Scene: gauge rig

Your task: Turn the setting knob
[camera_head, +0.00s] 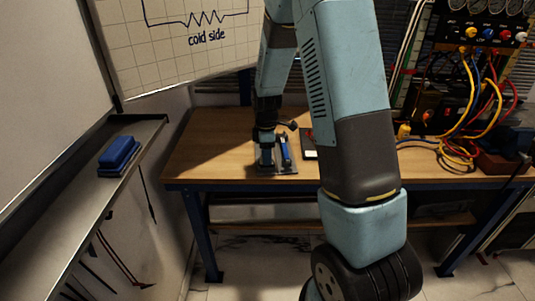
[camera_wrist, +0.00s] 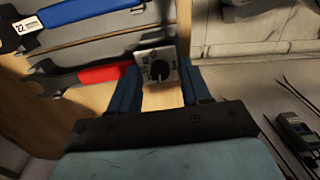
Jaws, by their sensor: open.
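The setting knob (camera_wrist: 159,71) is a round black knob on a light square plate (camera_wrist: 144,57) with dial marks. It shows in the wrist view, just beyond my fingertips and between them. My gripper (camera_wrist: 163,82) has two blue fingers, spread apart, one on each side of the plate. Contact with the knob cannot be told. In the camera_head view my gripper (camera_head: 275,157) points down over a grey base plate (camera_head: 280,170) on the wooden bench (camera_head: 210,145). The knob cannot be made out there.
In the wrist view a red handle (camera_wrist: 104,74) and a blue handle (camera_wrist: 85,11) lie left of the knob. A handheld meter (camera_wrist: 296,130) is at right. Cables (camera_head: 462,130) crowd the bench's right side. The bench's left part is clear.

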